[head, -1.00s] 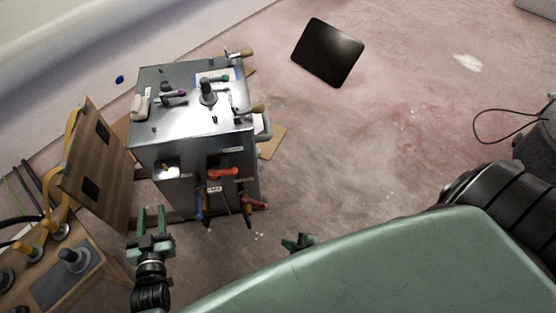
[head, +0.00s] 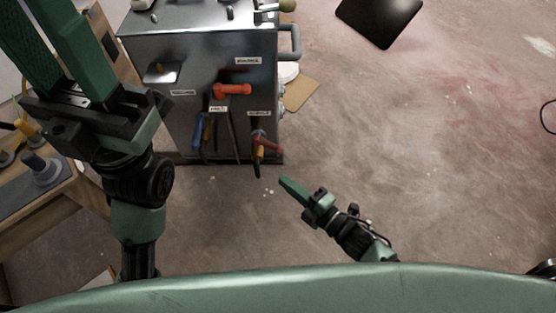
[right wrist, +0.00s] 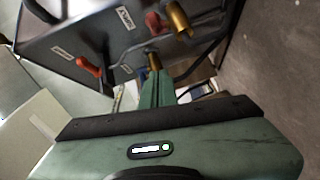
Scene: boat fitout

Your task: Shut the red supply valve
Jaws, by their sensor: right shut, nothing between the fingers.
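A metal cabinet (head: 205,60) carries two red handles on its front. One is an orange-red horizontal handle (head: 232,90) near the middle, also in the right wrist view (right wrist: 88,66). The other is a darker red lever (head: 268,147) on a brass-coloured fitting at the lower right, also in the right wrist view (right wrist: 153,21). The labels are too small to tell which is the supply valve. My right gripper (head: 284,181) is shut and empty, just below and right of the lower lever, apart from it. My left gripper (head: 55,45) is open and empty, large at the left.
A wooden bench (head: 75,205) stands at the left. A black panel (head: 380,18) lies on the floor.

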